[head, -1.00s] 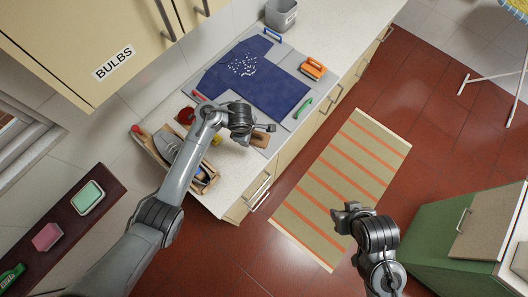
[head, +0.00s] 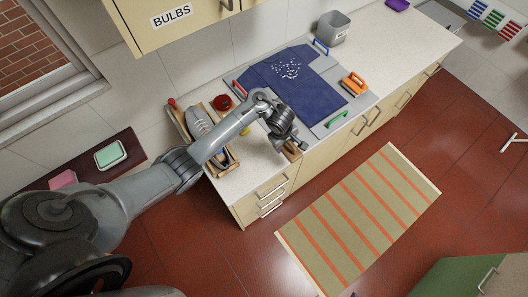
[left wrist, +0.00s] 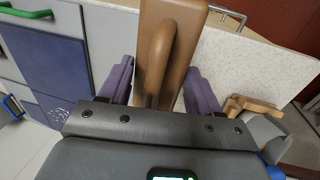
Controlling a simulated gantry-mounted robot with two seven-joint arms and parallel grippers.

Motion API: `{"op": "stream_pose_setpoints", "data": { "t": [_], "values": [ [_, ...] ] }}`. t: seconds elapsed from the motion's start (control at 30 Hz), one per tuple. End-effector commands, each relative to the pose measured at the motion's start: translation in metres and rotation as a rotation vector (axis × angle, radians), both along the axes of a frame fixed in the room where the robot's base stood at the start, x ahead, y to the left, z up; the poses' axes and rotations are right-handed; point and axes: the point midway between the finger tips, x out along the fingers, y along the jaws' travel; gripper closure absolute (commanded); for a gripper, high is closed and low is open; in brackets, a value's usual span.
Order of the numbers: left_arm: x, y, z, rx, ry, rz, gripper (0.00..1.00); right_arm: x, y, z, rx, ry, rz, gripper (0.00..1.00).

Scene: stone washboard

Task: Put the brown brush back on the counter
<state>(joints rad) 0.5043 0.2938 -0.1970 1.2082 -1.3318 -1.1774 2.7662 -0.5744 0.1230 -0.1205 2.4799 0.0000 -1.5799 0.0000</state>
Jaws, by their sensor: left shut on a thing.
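My left gripper (head: 291,143) is shut on the brown brush (head: 292,151), near the counter's front edge and beside the near corner of the stone washboard (head: 316,131). In the left wrist view, the brush (left wrist: 160,55) has a wooden block with a raised handle, and the two purple fingers (left wrist: 160,92) are on either side of it. The gripper hides much of the brush in the head view. I cannot tell whether the brush touches the pale speckled counter (head: 252,172). My right gripper is out of view.
A grey bin (head: 332,28) stands farther back. Bare counter lies below the gripper.

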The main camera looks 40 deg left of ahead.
Motion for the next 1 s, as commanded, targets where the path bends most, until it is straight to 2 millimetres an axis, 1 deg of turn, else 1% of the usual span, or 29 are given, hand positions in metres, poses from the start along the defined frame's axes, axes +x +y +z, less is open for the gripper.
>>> {"op": "stream_pose_setpoints", "data": {
  "t": [0.03, 0.2, 0.4, 0.53, 0.67, 0.9, 1.0],
  "values": [
    [-0.006, 0.011, -0.01, 0.005, 0.002, 0.002, 0.66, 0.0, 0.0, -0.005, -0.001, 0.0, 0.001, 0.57],
    [-0.022, 0.043, -0.03, 0.005, 0.002, 0.001, 0.66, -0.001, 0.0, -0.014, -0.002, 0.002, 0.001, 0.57],
    [-0.035, 0.069, -0.048, 0.003, 0.001, 0.001, 0.66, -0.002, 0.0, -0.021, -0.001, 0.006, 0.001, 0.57],
    [-0.039, 0.078, -0.053, 0.002, 0.0, 0.0, 0.66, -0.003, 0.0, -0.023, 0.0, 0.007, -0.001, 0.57],
    [-0.041, 0.08, -0.056, 0.0, 0.0, -0.001, 0.66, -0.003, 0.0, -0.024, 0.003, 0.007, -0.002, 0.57],
    [-0.041, 0.08, -0.086, 0.0, 0.002, 0.0, 0.66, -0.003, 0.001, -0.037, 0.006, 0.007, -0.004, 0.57],
    [-0.041, 0.08, -0.093, 0.001, 0.001, -0.001, 0.66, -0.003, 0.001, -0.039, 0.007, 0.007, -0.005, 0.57]
  ]
}}
